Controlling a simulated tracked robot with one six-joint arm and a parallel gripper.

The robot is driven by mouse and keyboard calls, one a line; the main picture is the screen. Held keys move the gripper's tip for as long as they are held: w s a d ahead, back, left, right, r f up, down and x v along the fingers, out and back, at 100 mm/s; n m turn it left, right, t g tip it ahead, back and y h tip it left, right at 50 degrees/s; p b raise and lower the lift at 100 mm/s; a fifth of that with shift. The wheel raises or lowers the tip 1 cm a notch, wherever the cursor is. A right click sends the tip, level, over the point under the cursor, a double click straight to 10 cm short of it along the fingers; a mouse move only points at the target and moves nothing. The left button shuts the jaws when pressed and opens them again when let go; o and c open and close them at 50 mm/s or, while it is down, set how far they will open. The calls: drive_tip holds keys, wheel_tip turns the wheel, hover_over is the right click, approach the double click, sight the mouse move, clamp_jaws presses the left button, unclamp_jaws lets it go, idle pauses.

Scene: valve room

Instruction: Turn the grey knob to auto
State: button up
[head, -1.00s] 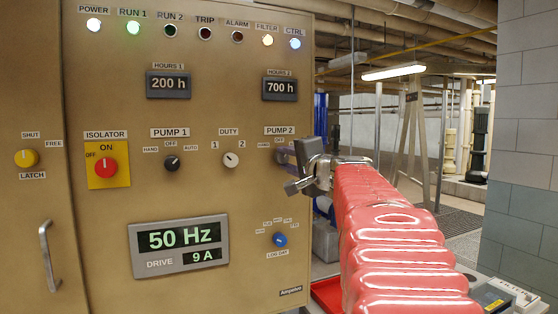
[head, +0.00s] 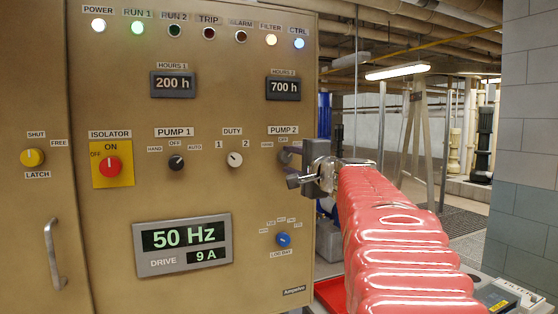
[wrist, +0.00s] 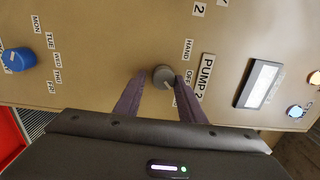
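The grey knob (wrist: 163,76) under the PUMP 2 label (wrist: 206,78) is in the middle of the wrist view. My gripper (wrist: 159,77) has its two dark fingers apart, one on each side of the knob. The right finger is very near or touching the knob; a gap shows at the left finger. HAND (wrist: 187,50) and OFF (wrist: 190,84) are readable; the AUTO mark is mostly hidden by the right finger. Which mark the knob points to cannot be told. In the head view my gripper (head: 290,160) is at the panel's right edge and largely covers the knob.
The tan panel (head: 120,215) also carries the PUMP 1 knob (head: 177,162), DUTY knob (head: 235,159), red isolator (head: 112,167) and yellow latch knob (head: 32,158). A blue day knob (wrist: 18,60) sits left in the wrist view. Open room lies right of the panel.

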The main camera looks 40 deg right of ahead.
drive_tip(key=shift+o, duration=1.2)
drive_tip(key=shift+r, duration=0.1)
drive_tip(key=shift+s+a+r, duration=0.1)
drive_tip(key=shift+s+a, duration=0.05)
drive_tip(key=shift+s, duration=0.3)
drive_tip(key=v, duration=1.3)
